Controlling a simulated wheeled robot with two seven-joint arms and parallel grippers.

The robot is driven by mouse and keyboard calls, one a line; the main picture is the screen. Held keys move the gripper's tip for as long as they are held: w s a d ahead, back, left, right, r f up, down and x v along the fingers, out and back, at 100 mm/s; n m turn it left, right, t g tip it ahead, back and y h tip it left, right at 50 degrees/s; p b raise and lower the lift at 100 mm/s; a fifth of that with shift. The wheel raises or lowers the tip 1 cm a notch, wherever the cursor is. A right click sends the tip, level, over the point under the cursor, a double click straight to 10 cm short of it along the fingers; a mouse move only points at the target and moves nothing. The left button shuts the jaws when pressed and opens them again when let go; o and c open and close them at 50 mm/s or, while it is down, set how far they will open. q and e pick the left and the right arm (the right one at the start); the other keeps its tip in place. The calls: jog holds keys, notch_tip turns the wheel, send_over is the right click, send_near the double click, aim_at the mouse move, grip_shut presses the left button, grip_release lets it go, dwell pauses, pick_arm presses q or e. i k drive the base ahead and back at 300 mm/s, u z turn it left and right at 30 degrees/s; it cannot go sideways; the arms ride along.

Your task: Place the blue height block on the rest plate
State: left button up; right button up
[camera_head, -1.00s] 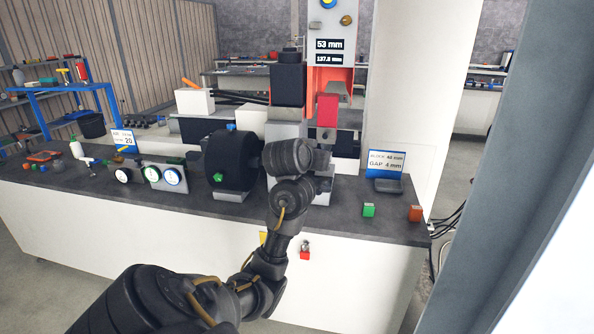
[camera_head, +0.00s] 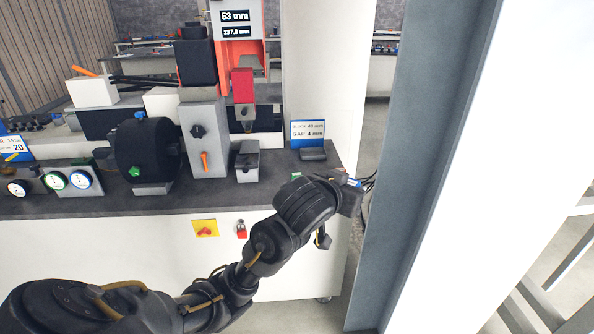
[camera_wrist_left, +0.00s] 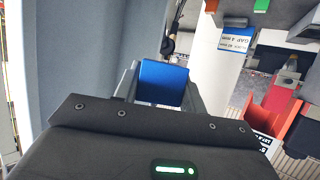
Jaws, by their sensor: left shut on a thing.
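My left gripper (camera_head: 352,192) is at the right end of the bench, its arm reaching in from the lower left. In the left wrist view its two grey fingers are shut on the blue height block (camera_wrist_left: 163,84), which sits between them. Only a small blue part of the block (camera_head: 355,182) shows in the head view; the wrist hides most of it. A low dark piece (camera_head: 312,154) lies in front of the block-and-gap sign, and a grey stand (camera_head: 247,162) is left of it. I cannot tell which is the rest plate. My right gripper is not in view.
A green block (camera_head: 296,176) is on the bench, partly behind my left wrist. The block-and-gap sign (camera_head: 307,132) stands behind it. The red-headed machine (camera_head: 242,86) and black roll (camera_head: 146,152) stand left. A grey post (camera_head: 425,170) rises to the right of my gripper.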

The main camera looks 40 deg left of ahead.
aim_at(248, 158)
jog(key=u, duration=0.55)
jog(key=k, duration=0.65)
jog(key=u, duration=1.15)
jog(key=i, duration=1.6)
jog(key=z, duration=0.85)
